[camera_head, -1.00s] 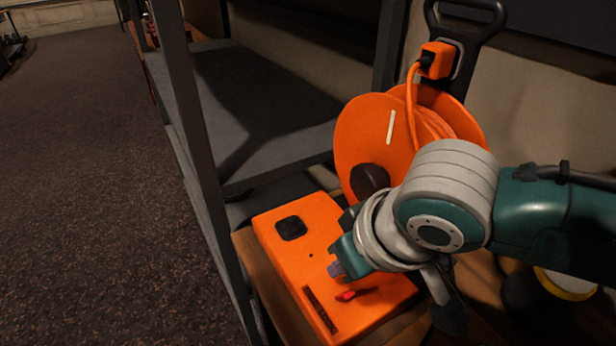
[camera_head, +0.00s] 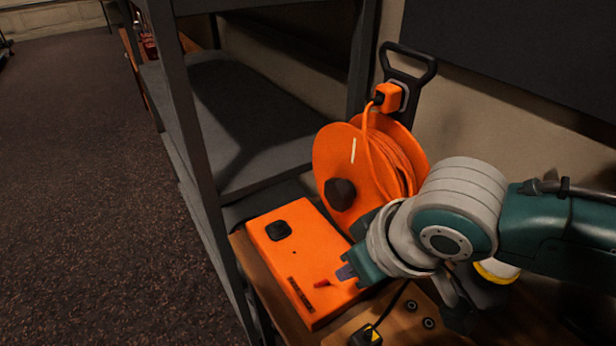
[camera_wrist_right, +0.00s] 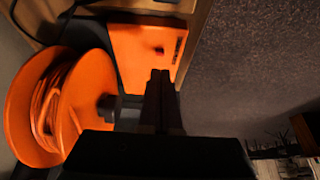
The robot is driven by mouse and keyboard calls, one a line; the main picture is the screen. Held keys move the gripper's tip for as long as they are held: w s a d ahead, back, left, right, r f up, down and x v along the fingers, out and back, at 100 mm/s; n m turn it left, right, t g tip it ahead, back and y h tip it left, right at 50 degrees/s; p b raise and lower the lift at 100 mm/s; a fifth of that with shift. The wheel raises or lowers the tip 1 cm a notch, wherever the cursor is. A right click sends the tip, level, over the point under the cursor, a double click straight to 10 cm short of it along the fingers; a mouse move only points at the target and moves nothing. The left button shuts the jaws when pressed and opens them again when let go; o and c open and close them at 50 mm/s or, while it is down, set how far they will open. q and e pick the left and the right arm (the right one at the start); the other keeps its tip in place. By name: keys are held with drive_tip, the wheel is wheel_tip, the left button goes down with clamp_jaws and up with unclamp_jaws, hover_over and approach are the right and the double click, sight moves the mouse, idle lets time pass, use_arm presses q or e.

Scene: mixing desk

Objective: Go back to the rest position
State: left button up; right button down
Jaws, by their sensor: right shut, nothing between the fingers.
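My right arm comes in from the right in the head view. Its gripper (camera_head: 347,273) is over the right part of an orange box (camera_head: 290,240) that has a black square knob and a small red lever (camera_head: 322,283). In the right wrist view the two dark fingers (camera_wrist_right: 164,75) are together with nothing between them, and the orange box (camera_wrist_right: 135,55) lies beyond their tips. I cannot tell the exact gap between the fingertips and the box. My left gripper is not in view.
An orange cable reel (camera_head: 335,150) with a plug and black handle stands behind the box, close to my right arm. A grey metal shelf (camera_head: 230,110) is at the left of the desk. A wooden board (camera_head: 400,325) with a black cable lies at the front. Carpeted floor is open on the left.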

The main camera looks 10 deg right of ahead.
drive_tip(key=shift+w, duration=0.1)
drive_tip(key=s+a+r+y, duration=0.1)
drive_tip(key=s+a+r, duration=0.2)
drive_tip(key=s+a, duration=0.35)
drive_tip(key=s+d+r+m+g+h, duration=0.1)
drive_tip(key=s+d+r, duration=0.2)
drive_tip(key=s+d, duration=0.4)
drive_tip(key=s+d+r+m+h, duration=0.1)
drive_tip(key=s+d+r+h, duration=0.1)
drive_tip(key=s+d+r, duration=0.3)
wheel_tip(320, 180, up, 28)
drive_tip(key=p, duration=3)
drive_tip(key=shift+s+d, duration=0.3)
drive_tip(key=shift+d, duration=0.05)
